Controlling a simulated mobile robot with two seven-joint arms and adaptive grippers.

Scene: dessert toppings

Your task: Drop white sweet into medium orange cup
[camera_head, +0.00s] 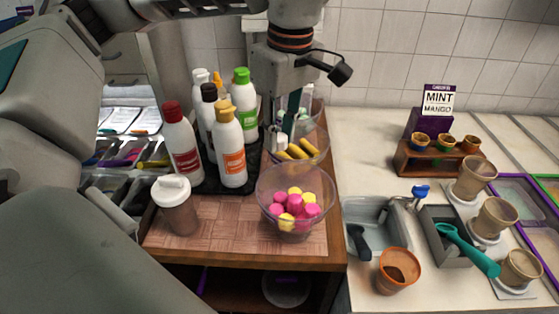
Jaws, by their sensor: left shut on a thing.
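My left gripper (282,130) reaches down from the top, over the back glass bowl (321,130). It is shut on a small pale thing at its fingertips, which looks like the white sweet (281,142); its exact shape is hard to make out. An orange cup (399,281) stands upright at the front right, beside the small sink, with its opening facing up. It is well to the right of and nearer than the gripper. My right gripper is not in view.
A front glass bowl (265,188) holds pink and yellow sweets. Sauce bottles (229,150) stand left of the gripper. A lidded shaker (178,208) is at the front left. Tan cups (494,218), a grey tray with a teal scoop (468,249) and a sink (375,216) are right.

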